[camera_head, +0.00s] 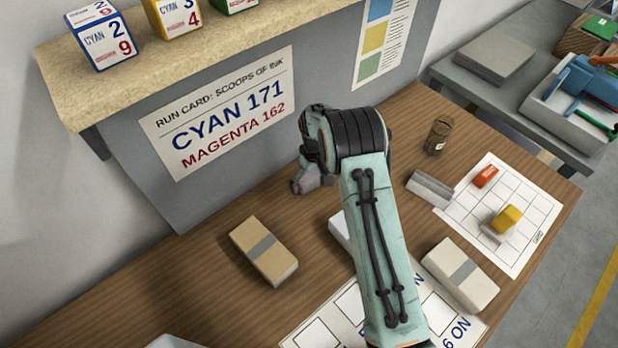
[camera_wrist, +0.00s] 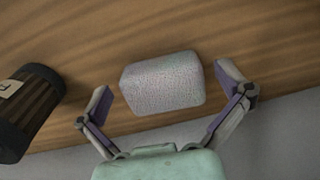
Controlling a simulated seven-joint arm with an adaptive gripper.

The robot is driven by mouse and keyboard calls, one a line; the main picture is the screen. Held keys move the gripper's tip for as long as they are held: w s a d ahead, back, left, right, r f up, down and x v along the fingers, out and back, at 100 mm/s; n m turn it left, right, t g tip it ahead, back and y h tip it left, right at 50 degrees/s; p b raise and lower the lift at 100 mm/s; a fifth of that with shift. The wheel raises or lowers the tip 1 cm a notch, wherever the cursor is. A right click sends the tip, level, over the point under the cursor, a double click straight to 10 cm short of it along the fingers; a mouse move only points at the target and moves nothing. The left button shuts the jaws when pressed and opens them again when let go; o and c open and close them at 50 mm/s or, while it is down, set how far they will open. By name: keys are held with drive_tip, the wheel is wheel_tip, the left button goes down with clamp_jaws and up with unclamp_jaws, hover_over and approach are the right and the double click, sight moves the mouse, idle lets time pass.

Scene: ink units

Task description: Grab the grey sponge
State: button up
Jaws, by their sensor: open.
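The grey sponge (camera_wrist: 163,84), a pale speckled block with rounded edges, lies on the wooden table in the wrist view. My gripper (camera_wrist: 164,90) is open, with one finger on each side of the sponge and a visible gap at both sides. The fingers are not closed on it. In the head view my gripper (camera_head: 310,179) is low near the grey back panel, partly hidden by my arm. I cannot make out the sponge there; my arm seems to cover it.
A dark ribbed jar (camera_wrist: 28,108) stands left of the fingers in the wrist view; a brown jar (camera_head: 440,134) shows in the head view. A grey block (camera_head: 430,188), a tan banded block (camera_head: 264,251) and a pale banded block (camera_head: 460,275) lie around my arm.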

drive_tip(key=shift+f, duration=0.15)
drive_tip(key=c, duration=0.8)
